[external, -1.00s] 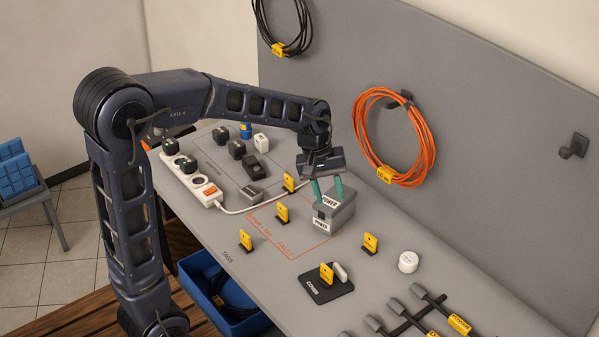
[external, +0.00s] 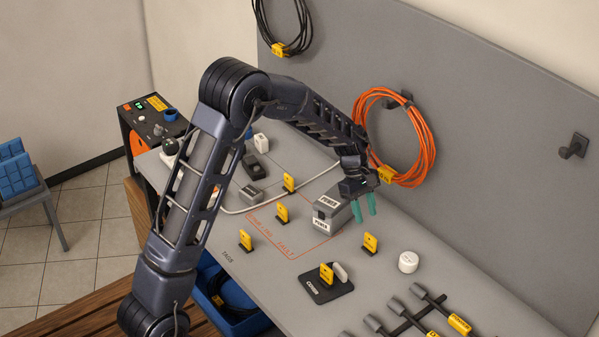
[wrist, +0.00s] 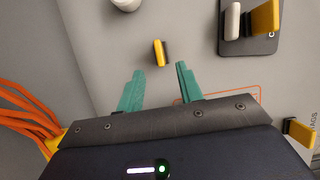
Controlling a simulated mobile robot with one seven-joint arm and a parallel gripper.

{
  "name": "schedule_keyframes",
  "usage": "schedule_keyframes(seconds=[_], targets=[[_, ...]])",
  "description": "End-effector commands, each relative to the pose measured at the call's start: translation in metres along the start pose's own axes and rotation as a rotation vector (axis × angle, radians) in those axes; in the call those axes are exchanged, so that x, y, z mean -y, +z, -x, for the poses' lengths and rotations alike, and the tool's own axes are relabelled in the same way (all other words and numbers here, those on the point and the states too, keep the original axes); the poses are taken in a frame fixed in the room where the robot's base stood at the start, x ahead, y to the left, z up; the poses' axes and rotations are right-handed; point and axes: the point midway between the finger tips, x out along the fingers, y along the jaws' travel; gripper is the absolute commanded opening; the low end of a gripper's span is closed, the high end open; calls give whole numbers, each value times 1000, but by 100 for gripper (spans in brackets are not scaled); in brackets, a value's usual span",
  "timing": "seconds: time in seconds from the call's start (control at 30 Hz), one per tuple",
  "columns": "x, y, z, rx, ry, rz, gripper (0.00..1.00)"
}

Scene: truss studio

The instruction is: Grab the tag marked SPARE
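Several yellow tags stand in dark holders on the grey bench; their lettering is too small to read, so I cannot tell which says SPARE. One tag (external: 370,243) stands right of the grey POWER box (external: 333,212); it also shows in the wrist view (wrist: 160,53), just beyond my fingertips. Others are the back tag (external: 289,183), the middle tag (external: 282,212), the front-left tag (external: 246,240) and the tag on the black pad (external: 327,275). My gripper (external: 365,212) is open and empty, its teal fingers (wrist: 160,70) pointing down above the bench beside the box.
A white round object (external: 408,262) stands right of the nearest tag. The black pad (external: 318,294) also carries a pale rounded piece. An orange cable coil (external: 428,140) hangs on the back panel near my arm.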

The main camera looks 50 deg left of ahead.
Motion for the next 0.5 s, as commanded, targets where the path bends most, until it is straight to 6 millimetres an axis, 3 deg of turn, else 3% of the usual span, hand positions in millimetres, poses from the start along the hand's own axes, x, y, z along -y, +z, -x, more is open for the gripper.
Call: schedule_keyframes(seconds=[0.5], targets=[[0, 0, -55, 0, -1, -1, 36]])
